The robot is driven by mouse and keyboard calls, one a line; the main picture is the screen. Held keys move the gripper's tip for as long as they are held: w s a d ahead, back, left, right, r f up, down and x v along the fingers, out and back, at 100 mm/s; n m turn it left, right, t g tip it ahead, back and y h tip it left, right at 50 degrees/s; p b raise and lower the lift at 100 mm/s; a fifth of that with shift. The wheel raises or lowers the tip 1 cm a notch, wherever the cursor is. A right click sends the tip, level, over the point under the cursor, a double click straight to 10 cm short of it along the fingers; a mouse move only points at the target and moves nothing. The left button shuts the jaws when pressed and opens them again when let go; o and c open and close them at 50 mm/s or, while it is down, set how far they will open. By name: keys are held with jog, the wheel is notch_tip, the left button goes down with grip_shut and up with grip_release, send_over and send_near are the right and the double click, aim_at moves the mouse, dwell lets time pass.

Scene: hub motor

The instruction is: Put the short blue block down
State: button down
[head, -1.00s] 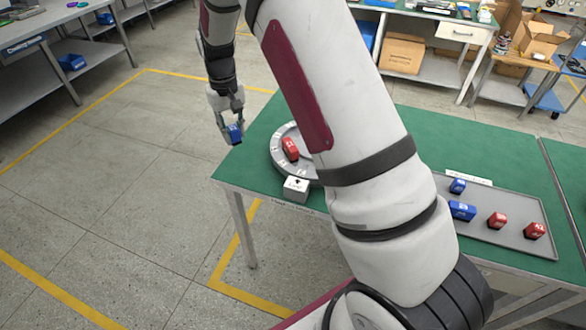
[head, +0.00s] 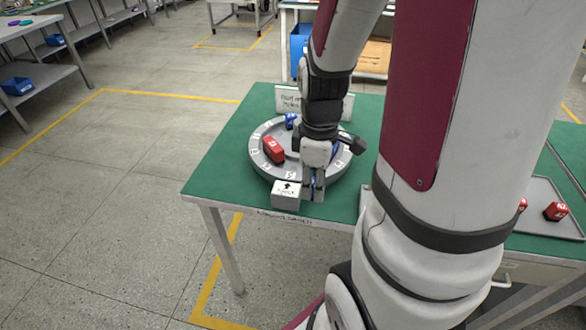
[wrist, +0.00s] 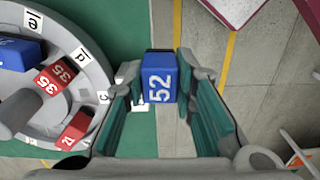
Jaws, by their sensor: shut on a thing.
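The short blue block (wrist: 158,78), marked 52, sits between the two fingers of my gripper (wrist: 160,95) in the wrist view, and the gripper is shut on it. In the head view my gripper (head: 314,188) points down at the near edge of the round grey turntable (head: 260,165). There the held block is mostly hidden by the fingers. The wrist view shows the turntable (wrist: 100,70) to the left of the held block, with lettered labels on its rim.
On the turntable are a red block (head: 273,150) and a blue block (head: 291,120). A grey tray (head: 545,190) with red blocks lies right.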

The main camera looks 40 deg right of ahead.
jog(key=shift+s+d, duration=0.15)
jog(key=shift+s, duration=0.1)
jog(key=w+d, duration=0.2)
jog(key=w, duration=0.2)
jog(key=w+d+f, duration=0.1)
jog(key=w, duration=0.4)
jog(key=w+d, duration=0.2)
jog(key=w, duration=0.3)
jog(key=shift+w+d+f, duration=0.2)
jog(key=shift+d+f, duration=0.1)
jog(key=shift+f+b, duration=0.35)
jog(key=shift+f, duration=1.4)
jog(key=shift+f, duration=0.1)
jog(key=shift+f, duration=0.1)
jog(key=c, duration=1.3)
grip_release()
